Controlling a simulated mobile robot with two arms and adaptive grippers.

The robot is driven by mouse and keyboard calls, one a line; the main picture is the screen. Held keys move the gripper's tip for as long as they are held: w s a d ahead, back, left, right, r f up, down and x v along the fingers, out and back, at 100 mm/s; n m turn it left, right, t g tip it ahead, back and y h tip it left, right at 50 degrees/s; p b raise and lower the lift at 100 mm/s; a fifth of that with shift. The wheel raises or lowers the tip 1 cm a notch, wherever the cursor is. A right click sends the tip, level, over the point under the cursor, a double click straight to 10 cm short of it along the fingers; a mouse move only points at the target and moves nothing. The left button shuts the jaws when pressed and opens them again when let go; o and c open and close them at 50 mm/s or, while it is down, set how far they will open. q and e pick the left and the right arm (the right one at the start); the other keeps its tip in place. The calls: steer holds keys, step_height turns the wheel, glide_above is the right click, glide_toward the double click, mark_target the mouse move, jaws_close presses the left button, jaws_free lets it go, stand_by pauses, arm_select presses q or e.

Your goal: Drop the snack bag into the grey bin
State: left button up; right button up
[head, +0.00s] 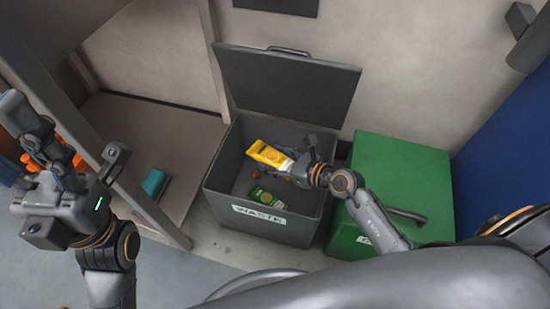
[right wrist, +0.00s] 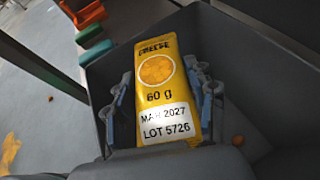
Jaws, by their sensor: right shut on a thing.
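The snack bag (head: 268,154) is yellow. In the right wrist view the bag (right wrist: 155,85) reads "CHEESE", "60 g", "MAR 2027" and "LOT 5726". My right gripper (head: 296,168) is shut on it, with a finger on each side, and holds it over the grey bin's opening. The grey bin (head: 222,193) is labelled "WASTE" and its lid (head: 290,85) stands open against the wall. Inside it lie a green packet (head: 268,198) and a small brown item (head: 262,177). My left gripper (head: 40,135) is raised at the far left, open and empty.
A green bin (head: 410,165) with its lid shut stands right of the grey bin. A shelf unit (head: 150,140) with a teal item (head: 155,183) on it stands to the left. A blue panel (head: 505,145) is at the far right.

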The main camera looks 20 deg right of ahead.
steer(key=o, duration=1.2)
steer(key=shift+o, duration=0.2)
steer(key=v, duration=1.2)
steer(key=shift+f, duration=0.1)
